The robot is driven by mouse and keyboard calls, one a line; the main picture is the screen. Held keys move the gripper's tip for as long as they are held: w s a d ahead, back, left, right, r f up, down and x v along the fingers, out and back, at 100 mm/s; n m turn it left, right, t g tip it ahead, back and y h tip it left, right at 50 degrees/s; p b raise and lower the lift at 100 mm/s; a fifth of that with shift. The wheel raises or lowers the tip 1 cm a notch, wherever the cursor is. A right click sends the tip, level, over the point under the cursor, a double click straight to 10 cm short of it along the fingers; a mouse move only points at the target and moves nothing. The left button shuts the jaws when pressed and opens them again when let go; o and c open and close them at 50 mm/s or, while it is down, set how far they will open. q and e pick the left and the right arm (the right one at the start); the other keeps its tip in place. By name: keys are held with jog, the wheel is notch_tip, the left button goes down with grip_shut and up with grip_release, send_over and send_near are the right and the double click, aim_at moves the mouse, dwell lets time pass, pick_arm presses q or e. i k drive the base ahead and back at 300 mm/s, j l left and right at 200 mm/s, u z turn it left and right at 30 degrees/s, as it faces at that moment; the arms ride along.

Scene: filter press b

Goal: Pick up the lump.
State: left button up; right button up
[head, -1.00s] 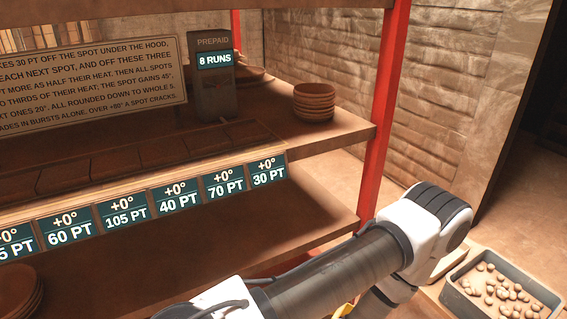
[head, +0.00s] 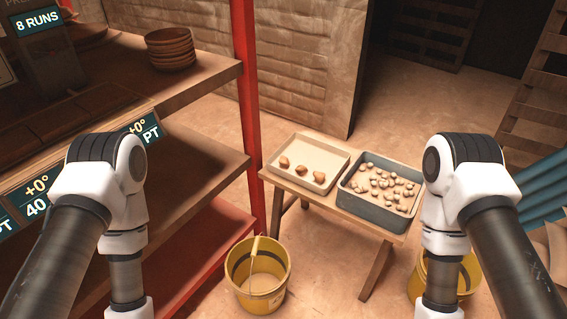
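Several brown lumps sit apart in a shallow cream tray (head: 335,160) on a small wooden table; one is the left lump (head: 284,162), one the middle lump (head: 301,171), one the right lump (head: 319,177). I cannot tell which of them is the task's lump. Many small pale round pieces (head: 385,184) lie in a grey bin (head: 373,208) beside the tray. My two arms come in at the left and right, but both grippers are below the picture's edge.
The small table (head: 340,208) stands right of a shelf rack with a red post (head: 246,110). A yellow bucket (head: 258,290) stands on the floor before it; another (head: 425,278) is partly behind my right arm. Stacked bowls (head: 170,50) sit on the shelf.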

aim_at(284, 161)
jog(key=i+l+z, duration=0.25)
jog(key=i, duration=0.45)
jog(key=i+z, duration=0.25)
jog(key=i, duration=0.45)
